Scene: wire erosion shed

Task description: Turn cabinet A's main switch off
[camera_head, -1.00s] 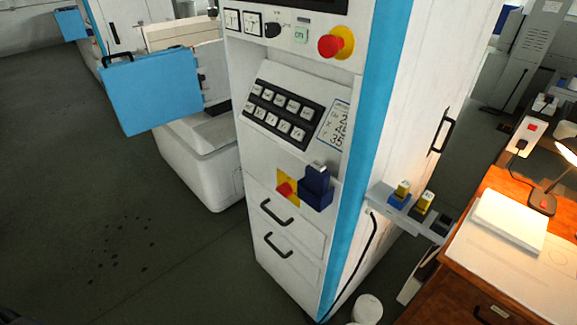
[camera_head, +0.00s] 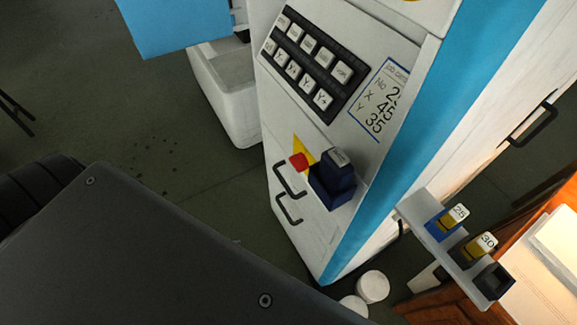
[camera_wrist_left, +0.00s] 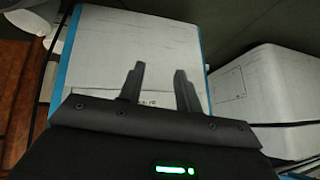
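A white cabinet with a blue corner strip (camera_head: 430,130) fills the middle of the head view; no letter A is readable on it. On its front, low down, a red switch knob (camera_head: 299,161) sits on a yellow plate (camera_head: 304,147). A dark blue block (camera_head: 333,182) stands just right of the knob and hides part of the plate. My left gripper (camera_wrist_left: 158,71) shows in the left wrist view, fingers apart, nothing between them. Behind the fingers is a white surface with blue edges (camera_wrist_left: 108,50). My left gripper is outside the head view, and my right gripper is in neither view.
Above the switch are a black keypad (camera_head: 310,62) and a number card (camera_head: 380,98). Two handles, the upper one (camera_head: 289,180), lie below the switch. A side shelf (camera_head: 423,232) holds several small blocks. A blue panel (camera_head: 172,22) stands at upper left. White round items (camera_head: 372,286) lie on the floor.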

